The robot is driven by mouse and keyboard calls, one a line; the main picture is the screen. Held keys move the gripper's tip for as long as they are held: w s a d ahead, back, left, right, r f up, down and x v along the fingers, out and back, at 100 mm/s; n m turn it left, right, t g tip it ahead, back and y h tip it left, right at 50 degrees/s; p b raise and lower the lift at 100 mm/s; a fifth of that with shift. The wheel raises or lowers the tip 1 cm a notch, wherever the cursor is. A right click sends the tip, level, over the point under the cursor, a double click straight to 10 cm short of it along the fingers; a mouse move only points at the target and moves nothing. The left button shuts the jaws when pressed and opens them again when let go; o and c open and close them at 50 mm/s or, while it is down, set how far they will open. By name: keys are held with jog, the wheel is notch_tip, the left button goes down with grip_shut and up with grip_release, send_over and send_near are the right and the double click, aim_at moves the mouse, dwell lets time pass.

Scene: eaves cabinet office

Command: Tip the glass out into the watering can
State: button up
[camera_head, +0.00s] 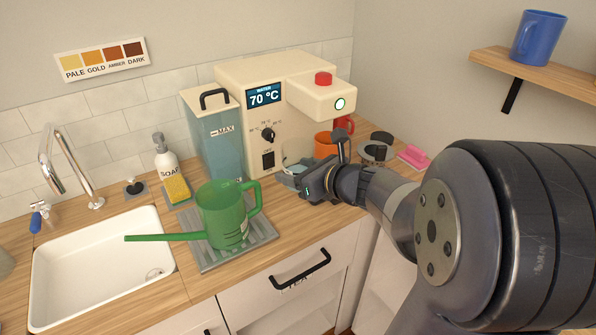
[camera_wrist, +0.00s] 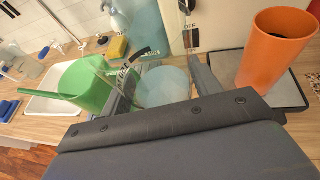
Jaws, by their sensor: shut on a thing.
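The green watering can (camera_head: 222,215) stands upright on a grey ridged mat (camera_head: 212,262), its long spout pointing left over the sink edge. It also shows in the wrist view (camera_wrist: 84,85), left of my fingers. My gripper (camera_head: 290,178) is shut on a clear, pale bluish glass (camera_wrist: 163,88), to the right of the can and apart from it. In the head view my gripper hides most of the glass. Its tilt and what it holds are hard to tell.
A cream water machine (camera_head: 268,120) with a blue tank (camera_head: 216,140) stands behind. An orange cup (camera_wrist: 272,50) is right of my gripper. The white sink (camera_head: 95,270) is left, with a soap bottle (camera_head: 165,158) and yellow sponge (camera_head: 178,189) behind the mat.

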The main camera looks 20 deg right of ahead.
aim_at(288, 149)
jog(key=shift+r+p, duration=2.15)
jog(key=shift+r, duration=0.6)
jog(key=shift+f, duration=0.1)
